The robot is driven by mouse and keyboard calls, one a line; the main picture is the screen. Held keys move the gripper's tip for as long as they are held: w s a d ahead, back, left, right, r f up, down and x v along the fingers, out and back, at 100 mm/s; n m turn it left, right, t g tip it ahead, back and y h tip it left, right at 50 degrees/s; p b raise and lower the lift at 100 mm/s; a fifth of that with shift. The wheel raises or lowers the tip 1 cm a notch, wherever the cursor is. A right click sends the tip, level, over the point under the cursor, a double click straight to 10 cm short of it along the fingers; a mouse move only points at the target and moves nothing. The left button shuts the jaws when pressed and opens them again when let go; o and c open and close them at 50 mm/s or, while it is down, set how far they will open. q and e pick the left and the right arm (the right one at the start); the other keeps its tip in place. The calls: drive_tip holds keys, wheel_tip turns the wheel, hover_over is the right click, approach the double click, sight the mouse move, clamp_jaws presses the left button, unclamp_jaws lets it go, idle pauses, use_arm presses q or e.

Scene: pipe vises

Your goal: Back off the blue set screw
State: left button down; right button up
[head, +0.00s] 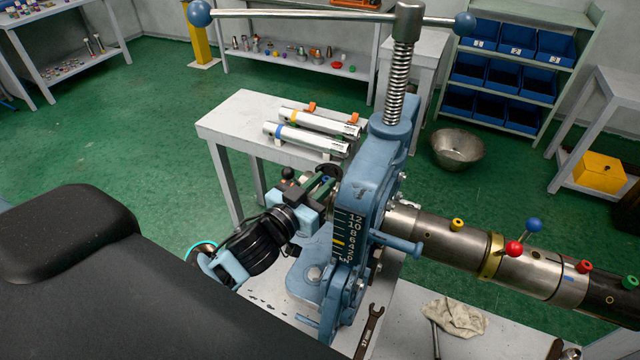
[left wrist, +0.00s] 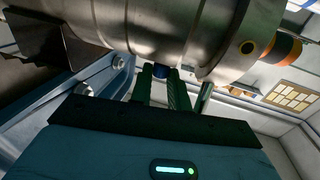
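In the left wrist view, a steel pipe (left wrist: 150,30) crosses the top. A small blue set screw (left wrist: 160,72) shows at its underside. The two dark green fingers of my left gripper (left wrist: 160,84) stand apart, one on each side of the screw. I cannot tell whether they press on it. In the head view my left gripper (head: 324,186) is at the left side of the blue vise (head: 366,185), and the vise hides part of it. The pipe (head: 432,225) runs out of the vise to the right. My right gripper is not in view.
Yellow (head: 457,225), blue (head: 534,225) and red (head: 514,248) knobs stand on the pipe right of the vise. A wrench (head: 369,332) and a rag (head: 456,317) lie on the bench. A side table (head: 230,120) holds two pipes. The vise's long handle (head: 300,13) spans the top.

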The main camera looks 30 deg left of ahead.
use_arm(q)
drive_tip(key=shift+d+r+n+y, duration=0.1)
drive_tip(key=shift+n+y, duration=0.4)
drive_tip(key=shift+y, duration=0.3)
drive_tip(key=shift+n+y, duration=0.3)
drive_tip(key=shift+y, duration=0.2)
drive_tip(key=c, duration=1.6)
unclamp_jaws()
drive_tip(key=shift+s, duration=0.1)
